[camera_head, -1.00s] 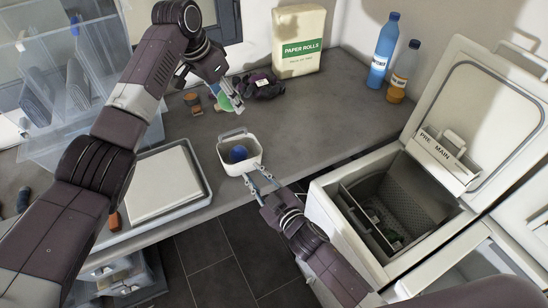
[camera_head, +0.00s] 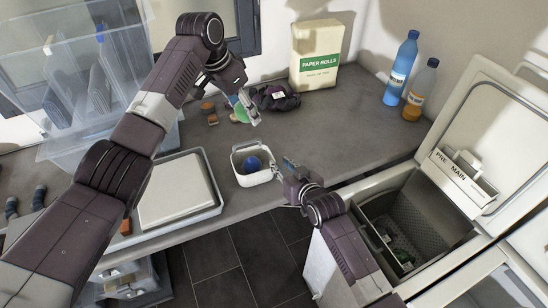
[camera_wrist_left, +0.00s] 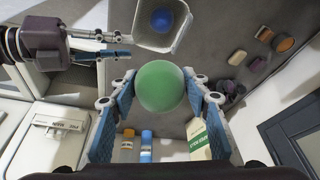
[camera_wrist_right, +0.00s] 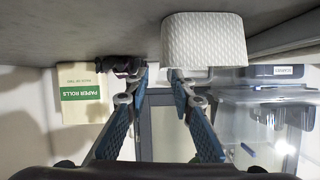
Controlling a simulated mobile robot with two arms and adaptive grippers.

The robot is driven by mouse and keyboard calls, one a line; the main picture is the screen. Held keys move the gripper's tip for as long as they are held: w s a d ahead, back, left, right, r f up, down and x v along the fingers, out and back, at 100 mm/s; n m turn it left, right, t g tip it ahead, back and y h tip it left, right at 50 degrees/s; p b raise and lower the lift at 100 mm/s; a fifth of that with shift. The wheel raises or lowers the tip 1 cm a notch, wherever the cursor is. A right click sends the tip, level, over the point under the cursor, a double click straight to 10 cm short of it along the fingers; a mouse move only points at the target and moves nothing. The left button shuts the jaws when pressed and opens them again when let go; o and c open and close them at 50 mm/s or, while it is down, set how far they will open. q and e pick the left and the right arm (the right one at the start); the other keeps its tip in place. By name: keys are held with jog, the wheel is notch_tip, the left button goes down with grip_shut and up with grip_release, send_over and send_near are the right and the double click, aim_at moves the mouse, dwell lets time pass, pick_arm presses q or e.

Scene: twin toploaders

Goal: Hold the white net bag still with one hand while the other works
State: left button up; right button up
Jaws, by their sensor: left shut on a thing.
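My left gripper (camera_head: 250,110) is shut on a green ball (camera_wrist_left: 165,86), above the counter behind a small white basket (camera_head: 240,166). The green ball also shows partly in the head view (camera_head: 241,113). The basket stands near the counter's front edge with a blue ball (camera_head: 253,163) inside; its patterned side shows in the right wrist view (camera_wrist_right: 205,42). My right gripper (camera_head: 287,170) is beside the basket's right side, its fingers apart with nothing seen between them (camera_wrist_right: 158,76). I cannot make out a white net bag in these views.
A dark bundle (camera_head: 275,97) lies by the paper rolls pack (camera_head: 315,55). Blue (camera_head: 400,70) and orange (camera_head: 419,92) bottles stand at the right rear. An open toploader (camera_head: 368,195) is at right, a white tray (camera_head: 212,200) at left.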

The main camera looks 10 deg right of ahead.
aim_at(272, 156)
jog(key=shift+x, duration=3.8)
grip_shut()
pick_arm(q)
notch_tip(272, 156, down, 11)
jog(key=a, duration=0.1)
jog(key=shift+w, duration=0.3)
jog(key=o, duration=1.2)
jog(key=shift+c, duration=0.2)
